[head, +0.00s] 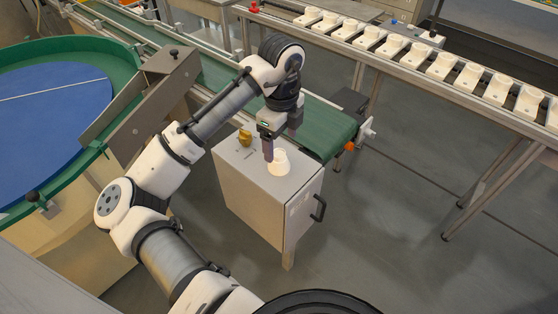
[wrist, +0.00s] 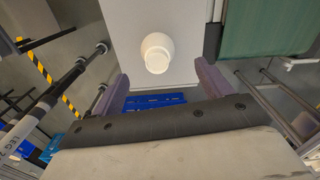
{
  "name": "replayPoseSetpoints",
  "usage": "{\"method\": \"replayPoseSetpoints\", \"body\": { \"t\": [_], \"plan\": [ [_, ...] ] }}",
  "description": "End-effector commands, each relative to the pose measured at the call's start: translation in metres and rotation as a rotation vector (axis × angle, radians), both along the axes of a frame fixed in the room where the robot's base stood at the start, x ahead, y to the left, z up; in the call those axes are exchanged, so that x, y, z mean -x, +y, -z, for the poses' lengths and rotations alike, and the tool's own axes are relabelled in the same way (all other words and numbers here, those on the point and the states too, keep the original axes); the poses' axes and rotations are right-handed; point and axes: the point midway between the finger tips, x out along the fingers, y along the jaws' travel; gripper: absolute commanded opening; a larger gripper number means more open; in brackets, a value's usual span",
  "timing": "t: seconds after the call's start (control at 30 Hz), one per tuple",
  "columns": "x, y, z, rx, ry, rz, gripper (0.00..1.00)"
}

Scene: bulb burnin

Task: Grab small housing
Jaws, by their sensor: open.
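The small housing, a white rounded piece (head: 279,163), stands on top of a grey cabinet (head: 252,181), near its right side. It also shows in the wrist view (wrist: 157,52), ahead of my fingers. My gripper (head: 281,150) is just above and beside the housing in the head view, its fingers pointing down. In the wrist view my gripper (wrist: 163,90) is open, with two purple-grey fingers wide apart and nothing between them. I cannot tell the exact gap to the housing.
A small gold-coloured part (head: 245,137) stands on the cabinet left of the housing. A green conveyor (head: 325,125) runs close behind the cabinet. A rack of white trays (head: 440,66) stands at the right. A round blue table (head: 50,95) is at the left.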

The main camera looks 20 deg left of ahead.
Motion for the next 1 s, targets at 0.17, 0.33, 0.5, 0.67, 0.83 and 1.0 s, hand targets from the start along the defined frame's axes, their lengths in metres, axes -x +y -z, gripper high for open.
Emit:
{"method": "replayPoseSetpoints", "body": {
  "t": [0.17, 0.33, 0.5, 0.67, 0.83, 1.0],
  "plan": [
    [0.0, 0.0, 0.013, 0.0, -0.001, 0.0, 0.78],
    [0.003, 0.002, 0.031, 0.0, 0.0, -0.002, 0.78],
    [0.004, 0.003, 0.056, 0.0, -0.001, -0.002, 0.78],
    [0.004, 0.003, 0.065, 0.0, -0.003, 0.0, 0.78],
    [0.003, 0.002, 0.065, 0.0, -0.003, 0.0, 0.78],
    [0.003, 0.002, 0.065, 0.0, -0.003, 0.0, 0.57]
  ]
}}
